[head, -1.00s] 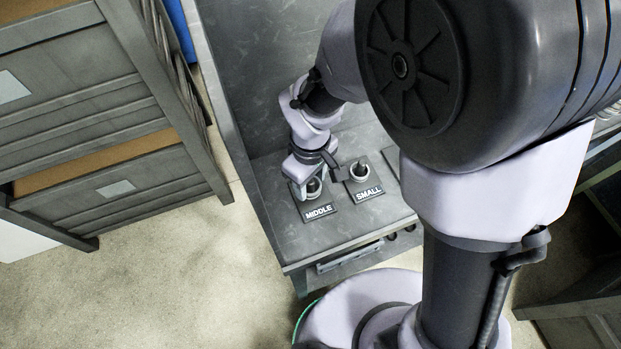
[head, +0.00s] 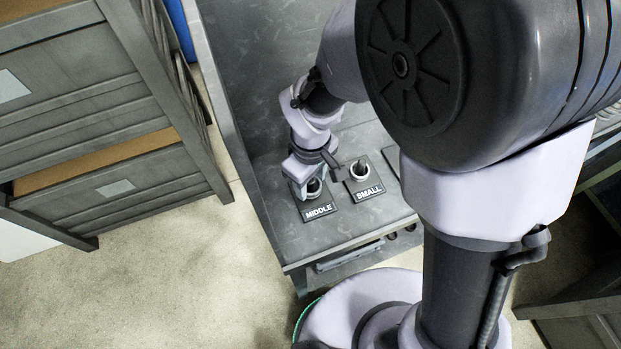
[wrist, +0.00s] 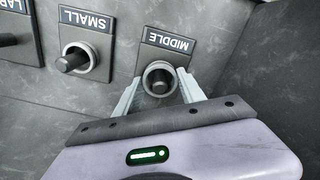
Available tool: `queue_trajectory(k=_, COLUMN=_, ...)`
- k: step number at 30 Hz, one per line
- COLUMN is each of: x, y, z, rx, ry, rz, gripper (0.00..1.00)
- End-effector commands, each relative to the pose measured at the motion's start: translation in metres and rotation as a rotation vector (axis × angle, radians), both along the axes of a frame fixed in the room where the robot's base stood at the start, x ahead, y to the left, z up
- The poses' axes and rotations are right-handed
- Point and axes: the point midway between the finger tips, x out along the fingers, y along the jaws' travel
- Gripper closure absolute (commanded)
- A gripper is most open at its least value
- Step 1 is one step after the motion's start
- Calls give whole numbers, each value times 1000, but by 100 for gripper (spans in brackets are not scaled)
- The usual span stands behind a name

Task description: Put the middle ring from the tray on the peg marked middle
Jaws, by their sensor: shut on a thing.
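A metal ring (wrist: 159,79) is between the fingertips of my gripper (wrist: 160,84), which is shut on it. The ring is around the peg marked MIDDLE, seen from above in the wrist view; I cannot tell how far down it sits. The head view also shows the ring (head: 314,188) below my gripper (head: 308,190), partly hidden by the fingers. The MIDDLE label (head: 319,211) lies in front of the peg and reads upside down in the wrist view (wrist: 168,41).
The peg marked SMALL (head: 360,171) stands to the right in the head view with a ring around its base. Part of a LARGE label (wrist: 14,5) shows at the wrist view's edge. Grey drawers (head: 110,180) stand left of the bench (head: 290,245).

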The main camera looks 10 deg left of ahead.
Motion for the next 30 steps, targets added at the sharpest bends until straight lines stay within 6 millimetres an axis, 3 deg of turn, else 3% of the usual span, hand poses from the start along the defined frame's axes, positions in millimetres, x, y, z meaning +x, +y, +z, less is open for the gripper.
queue_trajectory(k=15, x=0, y=0, z=-11, rx=0, ry=0, rz=0, gripper=98)
queue_trajectory(k=16, x=0, y=0, z=-11, rx=0, ry=0, rz=0, gripper=48)
queue_trajectory(k=26, x=0, y=0, z=-9, rx=0, ry=0, rz=0, gripper=44)
queue_trajectory(k=30, x=0, y=0, z=2, rx=0, ry=0, rz=0, gripper=44)
